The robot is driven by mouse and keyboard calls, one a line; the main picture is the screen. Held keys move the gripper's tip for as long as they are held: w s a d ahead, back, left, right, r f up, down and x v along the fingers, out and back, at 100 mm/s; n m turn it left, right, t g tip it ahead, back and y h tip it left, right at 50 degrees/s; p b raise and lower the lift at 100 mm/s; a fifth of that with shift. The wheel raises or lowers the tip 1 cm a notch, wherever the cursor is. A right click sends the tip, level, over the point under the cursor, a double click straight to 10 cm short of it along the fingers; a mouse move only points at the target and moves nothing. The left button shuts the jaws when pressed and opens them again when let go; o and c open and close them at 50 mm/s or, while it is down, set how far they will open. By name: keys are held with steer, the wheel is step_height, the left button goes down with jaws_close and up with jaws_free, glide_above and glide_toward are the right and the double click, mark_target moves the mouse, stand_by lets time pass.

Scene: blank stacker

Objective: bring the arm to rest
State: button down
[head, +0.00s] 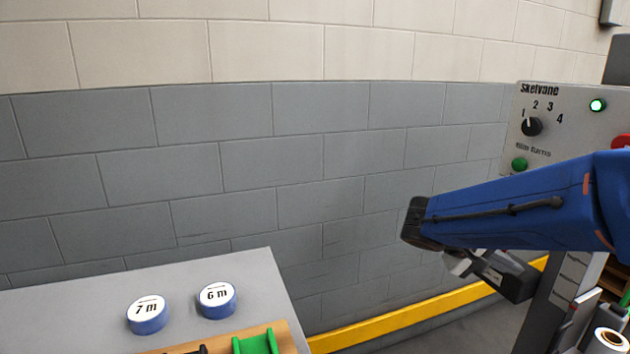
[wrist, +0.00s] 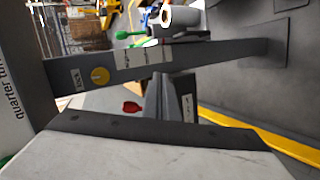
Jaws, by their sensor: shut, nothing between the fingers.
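My arm's blue link (head: 510,210) reaches in from the right edge of the head view and ends in a dark joint. Below it my wrist folds back to the right, and my gripper (head: 515,280) hangs there as a small dark shape in front of the machine's lower part. It is shut with nothing in it; its fingertips are small and hard to make out. It is raised in the air, apart from the table at left. In the wrist view no object is held, and a pale grey block with a dark edge fills the bottom.
The grey machine panel (head: 562,105) carries a dial, a lit green lamp and a green button, close behind my arm. A grey table (head: 60,310) at lower left holds two blue discs and a wooden tray (head: 290,345). A yellow floor strip (head: 400,318) runs along the wall.

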steer(key=s+a+f+y, duration=0.2)
steer(key=s+y, duration=0.1)
steer(key=s, duration=0.2)
steer(key=s+a+f+y, duration=0.2)
steer(key=s+f+y, duration=0.1)
steer(key=s, duration=0.3)
steer(key=s+a+f+t+y, duration=0.2)
steer(key=s+a+y, duration=0.4)
steer(key=a, duration=0.4)
steer(key=shift+s+n+t, duration=0.4)
steer(key=shift+t, duration=0.4)
